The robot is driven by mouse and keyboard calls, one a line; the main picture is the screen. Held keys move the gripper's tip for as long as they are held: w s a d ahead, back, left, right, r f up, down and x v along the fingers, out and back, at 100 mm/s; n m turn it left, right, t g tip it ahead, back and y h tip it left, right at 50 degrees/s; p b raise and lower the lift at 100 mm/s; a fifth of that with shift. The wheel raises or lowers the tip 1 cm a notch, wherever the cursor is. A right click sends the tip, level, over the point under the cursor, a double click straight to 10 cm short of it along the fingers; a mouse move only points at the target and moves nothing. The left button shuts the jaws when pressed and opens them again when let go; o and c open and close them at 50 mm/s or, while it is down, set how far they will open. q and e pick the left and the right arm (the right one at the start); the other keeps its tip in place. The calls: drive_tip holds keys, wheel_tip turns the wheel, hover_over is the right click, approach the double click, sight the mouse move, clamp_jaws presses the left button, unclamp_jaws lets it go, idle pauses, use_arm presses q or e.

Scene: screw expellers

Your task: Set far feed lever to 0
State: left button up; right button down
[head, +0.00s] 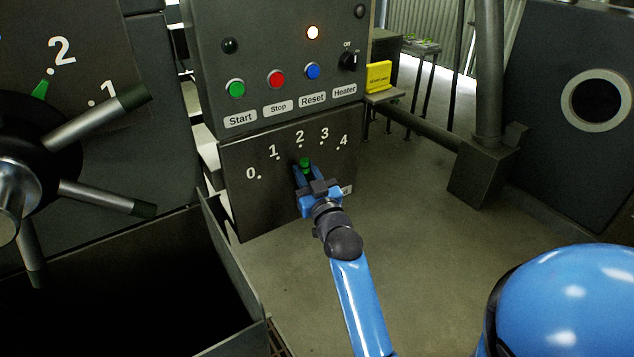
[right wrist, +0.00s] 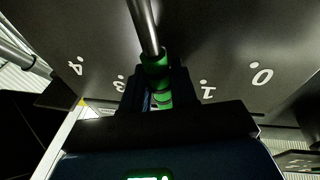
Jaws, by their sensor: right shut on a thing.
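The feed lever (head: 305,161) has a green grip and stands at the dial panel (head: 246,208), which is marked 0 to 4. In the head view its green end is just below the 2. My right gripper (head: 304,174) is shut on the lever. In the right wrist view the lever's metal rod and green grip (right wrist: 155,62) run between the fingers of my right gripper (right wrist: 157,88). The digits 4, 3, 1 and 0 show upside down there, and the 2 is hidden. My left gripper is not in view.
Above the dial is a control box with Start, Stop and Reset buttons and a Heater knob (head: 348,61). At left a spoked handwheel (head: 30,170) juts out over a dark open bin (head: 235,270). A pipe (head: 425,125) runs behind at right. The floor right of the panel is clear.

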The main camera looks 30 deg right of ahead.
drive_tip(key=a+f+n+y+b, duration=0.1)
drive_tip(key=n+b, duration=0.1)
drive_tip(key=a+n+y+b, duration=0.1)
drive_tip(key=a+n+b, duration=0.1)
drive_tip(key=n+b, duration=0.1)
drive_tip(key=a+f+n+y+b, duration=0.1)
drive_tip(key=a+n+b, duration=0.1)
drive_tip(key=b, duration=0.1)
drive_tip(key=shift+s+a+f+t, duration=0.2)
drive_tip(key=shift+f+t, duration=0.1)
drive_tip(key=shift+t, duration=0.1)
drive_tip(key=shift+a+f+n+y+b, duration=0.2)
drive_tip(key=shift+a+n+b, duration=0.15)
drive_tip(key=shift+n+b, duration=0.4)
drive_tip(key=shift+a+f+n+y+b, duration=0.15)
drive_tip(key=shift+a+n+b, duration=0.2)
drive_tip(key=shift+n+b, duration=0.35)
drive_tip(key=c, duration=1)
unclamp_jaws()
drive_tip(key=v, duration=1)
drive_tip(key=shift+s+f, duration=0.15)
drive_tip(key=shift+s, duration=0.25)
